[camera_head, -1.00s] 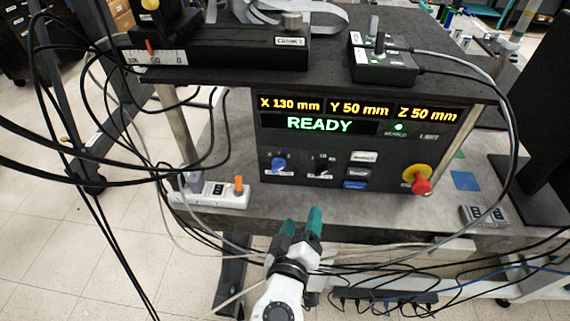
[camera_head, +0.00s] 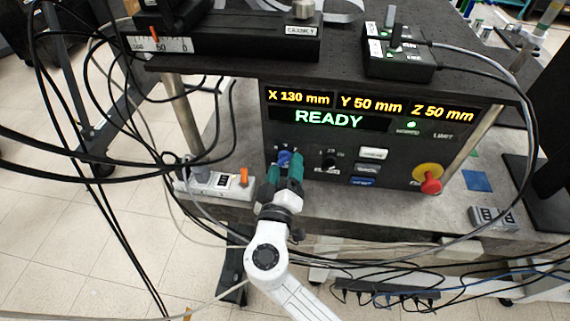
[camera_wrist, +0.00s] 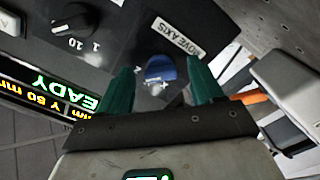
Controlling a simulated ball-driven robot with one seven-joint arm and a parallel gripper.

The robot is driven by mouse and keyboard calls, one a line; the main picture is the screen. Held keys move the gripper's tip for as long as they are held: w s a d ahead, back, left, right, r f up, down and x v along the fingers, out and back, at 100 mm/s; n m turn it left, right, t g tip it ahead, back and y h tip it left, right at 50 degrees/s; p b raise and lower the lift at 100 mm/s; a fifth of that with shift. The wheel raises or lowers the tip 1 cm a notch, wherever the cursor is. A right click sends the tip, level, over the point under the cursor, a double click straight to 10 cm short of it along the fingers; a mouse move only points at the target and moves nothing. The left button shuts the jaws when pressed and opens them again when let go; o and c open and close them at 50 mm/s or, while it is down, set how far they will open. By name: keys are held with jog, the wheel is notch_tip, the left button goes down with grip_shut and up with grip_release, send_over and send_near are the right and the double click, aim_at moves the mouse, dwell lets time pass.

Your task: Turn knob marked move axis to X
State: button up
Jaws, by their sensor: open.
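The blue knob (camera_head: 284,157) sits at the lower left of the black control panel (camera_head: 405,140). In the wrist view the blue knob (camera_wrist: 160,69) lies between and beyond my green fingertips, beside a white label reading MOVE AXIS (camera_wrist: 178,37). My gripper (camera_head: 287,168) is open in front of the knob, with one finger on each side; it also shows in the wrist view (camera_wrist: 158,80). I cannot tell whether the fingers touch the knob. The knob's pointer direction is unclear. The display (camera_head: 330,119) reads READY, with X 130 mm, Y 50 mm and Z 50 mm above.
A black knob (camera_head: 329,162) is right of the blue one; several small buttons (camera_head: 368,169) follow. A red emergency button (camera_head: 430,184) is at the panel's right. A power strip (camera_head: 215,183) with an orange switch lies left of my gripper. Black cables hang at the left.

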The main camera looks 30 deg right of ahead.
jog(key=shift+w+d, duration=0.25)
jog(key=shift+w, duration=0.05)
jog(key=c, duration=1.1)
jog(key=shift+o, duration=0.2)
